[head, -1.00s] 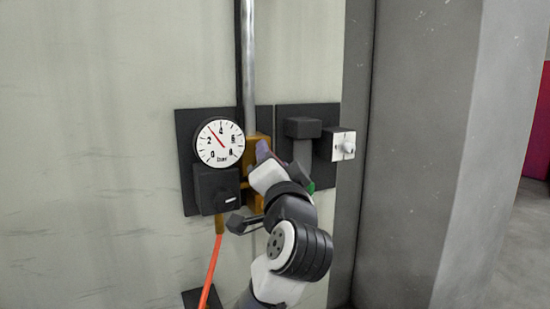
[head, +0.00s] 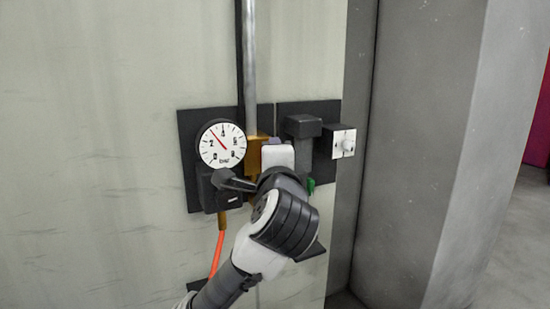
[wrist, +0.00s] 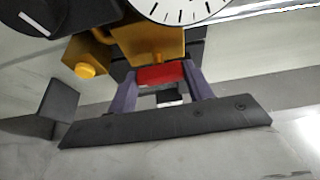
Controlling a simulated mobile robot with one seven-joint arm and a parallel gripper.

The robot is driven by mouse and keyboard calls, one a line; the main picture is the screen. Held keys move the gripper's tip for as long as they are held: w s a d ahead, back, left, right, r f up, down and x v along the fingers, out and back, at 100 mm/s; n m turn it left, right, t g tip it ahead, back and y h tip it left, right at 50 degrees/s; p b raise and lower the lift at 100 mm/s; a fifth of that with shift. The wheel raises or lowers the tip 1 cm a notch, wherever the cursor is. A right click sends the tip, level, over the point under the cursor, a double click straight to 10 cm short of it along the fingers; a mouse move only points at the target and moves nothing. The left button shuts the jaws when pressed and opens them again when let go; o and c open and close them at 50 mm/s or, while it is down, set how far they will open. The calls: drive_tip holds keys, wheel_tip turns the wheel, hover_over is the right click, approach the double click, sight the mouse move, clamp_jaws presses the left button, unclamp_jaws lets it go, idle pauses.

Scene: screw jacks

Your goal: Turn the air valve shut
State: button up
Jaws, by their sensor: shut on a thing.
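The air valve has a brass-yellow body (head: 254,153) on the dark wall plate, below the metal pipe. It also shows in the wrist view (wrist: 150,45). Its red handle (wrist: 160,74) sits between the two purple fingers of my gripper (wrist: 161,78), which is shut on it. In the head view my wrist hides the handle and the fingertips. The round gauge (head: 222,145) is left of the valve, its red needle between 2 and 4.
A dark box with a white mark (head: 232,200) is under the gauge, with an orange hose (head: 217,250) below. Right of my gripper are a dark block (head: 302,126), a small green part (head: 311,186) and a white switch plate (head: 343,142). A grey column (head: 425,150) stands at right.

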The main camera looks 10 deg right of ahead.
idle(0.3)
drive_tip(key=o, duration=1)
drive_tip(key=shift+s, duration=0.1)
drive_tip(key=shift+s+a+b, duration=0.45)
drive_tip(key=shift+s+b, duration=0.25)
drive_tip(key=shift+s, duration=1.55)
drive_tip(key=shift+s+a+b, duration=0.5)
drive_tip(key=shift+s+b, duration=0.25)
drive_tip(key=shift+s, duration=1.45)
drive_tip(key=shift+s+a+b, duration=0.45)
drive_tip(key=shift+s+b, duration=0.25)
drive_tip(key=shift+s, duration=1.55)
